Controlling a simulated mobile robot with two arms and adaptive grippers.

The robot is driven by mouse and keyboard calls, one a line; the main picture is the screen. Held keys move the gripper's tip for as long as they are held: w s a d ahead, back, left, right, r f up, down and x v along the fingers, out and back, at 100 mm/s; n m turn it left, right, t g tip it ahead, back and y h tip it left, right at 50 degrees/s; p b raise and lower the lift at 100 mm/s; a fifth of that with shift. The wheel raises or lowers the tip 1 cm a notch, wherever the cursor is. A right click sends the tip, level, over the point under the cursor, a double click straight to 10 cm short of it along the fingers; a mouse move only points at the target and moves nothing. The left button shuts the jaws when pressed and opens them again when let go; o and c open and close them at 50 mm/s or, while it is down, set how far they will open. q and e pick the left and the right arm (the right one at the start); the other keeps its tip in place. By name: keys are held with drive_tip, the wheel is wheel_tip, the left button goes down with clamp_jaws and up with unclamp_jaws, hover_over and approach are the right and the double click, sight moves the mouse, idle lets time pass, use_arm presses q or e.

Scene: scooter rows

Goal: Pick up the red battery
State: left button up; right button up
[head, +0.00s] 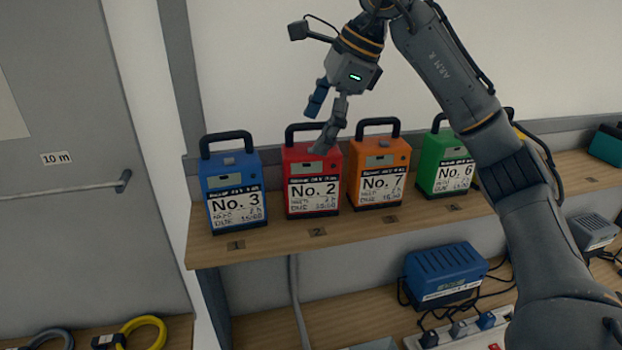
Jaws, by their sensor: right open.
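The red battery (311,180), labelled No. 2, stands upright on the wooden shelf (350,228) behind the tag 2. Its black carry handle (296,131) rises from its top. My right gripper (321,124) comes down from above with its fingers apart and empty. The fingers are at the height of the handle, and the nearer finger covers the handle's right side. I cannot tell whether that finger touches the handle or battery. My left gripper is not in view.
A blue battery (234,192) stands left of the red one; an orange battery (378,173) stands close on its right, then a green battery (445,165). Below are a blue charger (444,272), cables and a power strip. A grey door (70,120) is at left.

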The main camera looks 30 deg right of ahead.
sight(304, 150)
drive_tip(key=x, duration=0.1)
drive_tip(key=p+x, duration=0.1)
drive_tip(key=x, duration=0.1)
drive_tip(key=p+x, duration=0.1)
drive_tip(key=shift+s+a+f, duration=0.25)
drive_tip(key=shift+a+f, duration=0.1)
drive_tip(key=shift+a, duration=0.15)
drive_tip(key=shift+w+f, duration=0.1)
drive_tip(key=shift+f, duration=0.25)
drive_tip(key=shift+a, duration=0.1)
clamp_jaws()
drive_tip(key=shift+r, duration=0.15)
